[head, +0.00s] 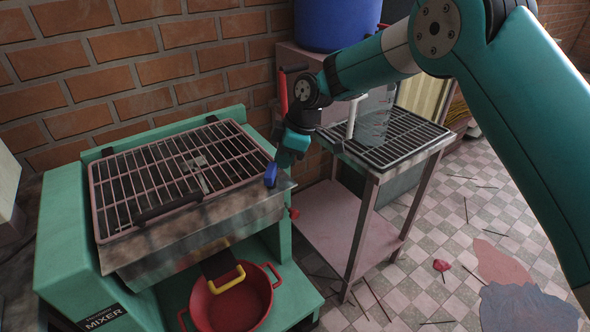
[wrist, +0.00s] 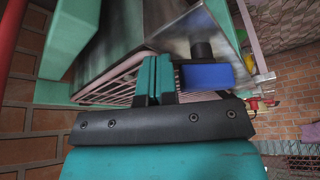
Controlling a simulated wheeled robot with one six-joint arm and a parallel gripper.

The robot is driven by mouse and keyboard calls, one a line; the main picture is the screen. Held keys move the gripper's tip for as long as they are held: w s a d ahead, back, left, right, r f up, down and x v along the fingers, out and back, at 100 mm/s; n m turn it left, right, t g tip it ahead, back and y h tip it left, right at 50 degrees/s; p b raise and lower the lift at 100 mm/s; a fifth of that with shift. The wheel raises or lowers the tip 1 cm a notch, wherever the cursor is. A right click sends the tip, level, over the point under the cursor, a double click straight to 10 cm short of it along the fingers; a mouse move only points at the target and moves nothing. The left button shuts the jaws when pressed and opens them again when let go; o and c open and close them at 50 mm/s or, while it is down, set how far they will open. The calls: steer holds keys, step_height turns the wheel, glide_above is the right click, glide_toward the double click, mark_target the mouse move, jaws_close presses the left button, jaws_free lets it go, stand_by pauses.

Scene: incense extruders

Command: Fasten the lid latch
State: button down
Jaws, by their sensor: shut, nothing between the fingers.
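The mixer (head: 63,215) is a green cabinet with a steel trough (head: 185,240). A wire grille lid (head: 160,170) with a black bar handle lies down over the trough. A blue latch knob (head: 270,175) is at the trough's right end, near the lid's corner; in the wrist view it is a blue block (wrist: 206,77) on a dark stem. My gripper (head: 284,160) is just beside the knob on its right in the head view. In the wrist view its green fingers (wrist: 153,78) are together and empty, beside the blue block. I cannot tell whether they touch it.
A red two-handled pot (head: 235,308) stands below the trough, under a yellow handle (head: 228,278). To the right, a pink stand (head: 345,225) bears a black rack (head: 390,140) and a clear container (head: 375,118). A brick wall (head: 130,65) is behind. The tiled floor at right is mostly open.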

steer(key=shift+w+a+n, duration=0.15)
steer(key=shift+n, duration=0.35)
stand_by(1.2)
steer(key=shift+d, duration=0.5)
steer(key=s+d+r+b, duration=0.1)
steer(key=d+r, duration=0.5)
steer(key=r, duration=0.3)
steer(key=shift+d+r, duration=0.15)
steer(key=shift+d, duration=0.15)
